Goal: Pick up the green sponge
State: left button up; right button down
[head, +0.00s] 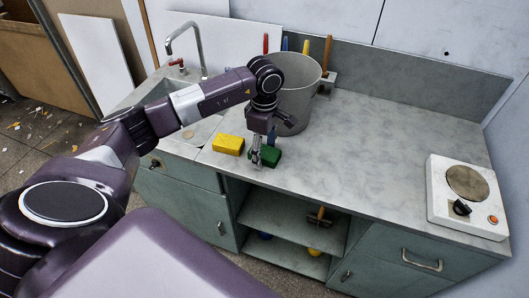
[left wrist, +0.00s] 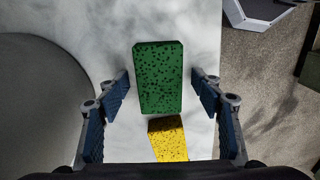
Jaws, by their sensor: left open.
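The green sponge (head: 270,157) lies on the grey worktop near its front edge. In the left wrist view the green sponge (left wrist: 158,78) sits centred between the two fingers. My left gripper (head: 262,154) is open above the sponge, one blue-padded finger on each side and apart from it. It also shows in the left wrist view (left wrist: 160,95). In the head view the gripper hides part of the sponge. The yellow sponge (head: 228,144) lies just left of the green one, and partly shows in the left wrist view (left wrist: 168,140). My right gripper is not in view.
A grey bucket (head: 297,85) stands right behind the gripper. A sink with a tap (head: 185,42) is at the left. A hotplate (head: 466,195) stands at the far right. The worktop (head: 380,140) between is clear. Open shelves (head: 290,225) lie below the front edge.

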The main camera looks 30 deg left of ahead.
aim_at(265, 150)
pick_arm(q)
jog(key=c, duration=0.9)
jog(key=shift+c, duration=0.2)
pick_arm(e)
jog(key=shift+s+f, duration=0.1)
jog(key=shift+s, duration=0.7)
pick_arm(q)
jog(key=shift+r, duration=0.1)
